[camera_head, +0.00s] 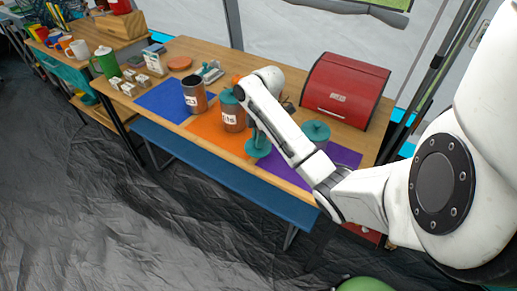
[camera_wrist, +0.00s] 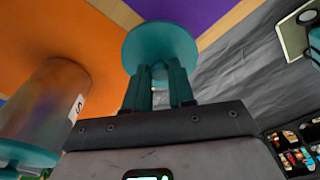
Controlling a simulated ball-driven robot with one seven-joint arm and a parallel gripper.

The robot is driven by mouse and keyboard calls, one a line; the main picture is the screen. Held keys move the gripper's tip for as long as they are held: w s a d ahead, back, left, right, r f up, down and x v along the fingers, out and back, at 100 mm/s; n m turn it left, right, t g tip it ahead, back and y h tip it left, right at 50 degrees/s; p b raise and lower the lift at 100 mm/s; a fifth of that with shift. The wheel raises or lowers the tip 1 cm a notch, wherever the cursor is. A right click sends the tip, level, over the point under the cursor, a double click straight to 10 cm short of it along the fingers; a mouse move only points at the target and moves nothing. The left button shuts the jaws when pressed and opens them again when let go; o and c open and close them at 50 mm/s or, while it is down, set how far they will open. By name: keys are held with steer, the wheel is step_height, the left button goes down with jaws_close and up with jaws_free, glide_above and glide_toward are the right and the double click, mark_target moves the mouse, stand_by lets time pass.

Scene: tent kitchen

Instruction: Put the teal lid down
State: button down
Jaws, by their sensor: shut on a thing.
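My gripper (camera_wrist: 160,80) is shut on the teal lid (camera_wrist: 161,42), a round disc gripped by its middle. In the head view the held teal lid (camera_head: 257,149) hangs near the front table edge, by the border of the orange and purple mats. I cannot tell whether it touches the table. A labelled metal canister (camera_head: 233,117) with a teal top stands on the orange mat (camera_head: 203,125), beside my gripper. It also shows at the left of the wrist view (camera_wrist: 45,105). An open-topped canister (camera_head: 195,97) stands on the blue mat (camera_head: 161,98).
Another teal-topped canister (camera_head: 316,131) stands partly behind my arm, near the purple mat (camera_head: 345,156). A red bread box (camera_head: 344,90) stands behind it. A blue bench (camera_head: 215,172) runs along the table front. Small boxes and a green mug (camera_head: 106,62) are at the left.

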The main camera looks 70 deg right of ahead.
steer(key=shift+d+f, duration=0.2)
steer(key=shift+w+d+f, duration=0.15)
steer(key=shift+f, duration=1.6)
steer(key=c, duration=1)
jaws_free()
steer(key=shift+o, duration=0.2)
step_height(320, 180, up, 12)
steer(key=s+p, duration=0.1)
steer(key=p, duration=0.3)
steer(key=shift+d, duration=0.45)
